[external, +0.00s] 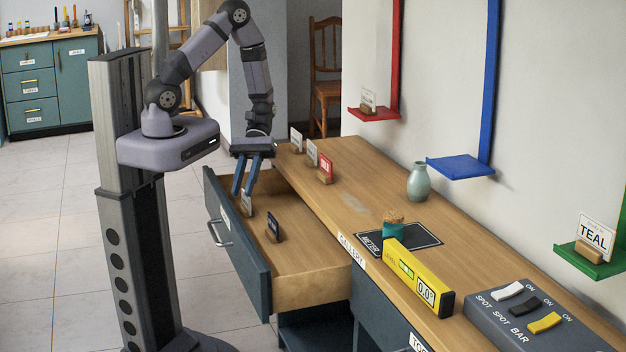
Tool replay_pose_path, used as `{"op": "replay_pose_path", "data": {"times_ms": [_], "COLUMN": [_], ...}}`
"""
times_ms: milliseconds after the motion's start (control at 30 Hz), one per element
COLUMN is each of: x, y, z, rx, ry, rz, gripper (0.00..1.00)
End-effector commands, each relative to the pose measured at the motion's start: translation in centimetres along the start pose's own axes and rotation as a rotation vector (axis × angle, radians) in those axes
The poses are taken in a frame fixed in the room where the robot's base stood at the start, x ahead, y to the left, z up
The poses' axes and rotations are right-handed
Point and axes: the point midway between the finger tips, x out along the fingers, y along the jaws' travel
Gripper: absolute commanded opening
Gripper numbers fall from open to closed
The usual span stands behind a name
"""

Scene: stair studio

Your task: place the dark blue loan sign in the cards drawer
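A dark blue sign (273,221) on a small wooden block stands inside the open drawer (310,290); its lettering is too small to read, so I cannot confirm it says loan. A second, pale sign (246,202) on a wooden block stands in the drawer nearer its front panel. My gripper (242,193) points down over the drawer, its two blue fingers apart with nothing visibly held. The fingertips are close above or beside the pale sign; I cannot tell if they touch it. The dark blue sign is apart from the fingers, to their lower right. The drawer's label is unreadable.
On the wooden counter (360,190) stand a red sign (326,164), two pale signs, a green vase (419,182), a teal cup (393,226), a yellow level (418,277) and a switch box (530,315). Red, blue and green wall shelves are at right.

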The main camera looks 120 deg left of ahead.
Motion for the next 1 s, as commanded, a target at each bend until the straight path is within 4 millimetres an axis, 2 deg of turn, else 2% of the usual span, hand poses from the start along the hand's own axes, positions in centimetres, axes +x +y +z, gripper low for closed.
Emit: {"op": "replay_pose_path", "data": {"times_ms": [33, 300, 600, 800, 1000], "x": [0.1, 0.0, -0.8, -0.9, -0.9], "y": [-0.1, -1.1, 0.3, 1.3, 1.5], "z": [1.0, 4.8, 8.7, 10.3, 10.7], "rx": [0.089, 0.568, 1.201, 1.416, 1.462], "ry": [0.039, 0.236, 0.465, 0.536, 0.551], "rz": [-0.077, -0.437, -0.736, -0.796, -0.808], "gripper": [0.23, 0.23, 0.23, 0.23, 0.23]}}
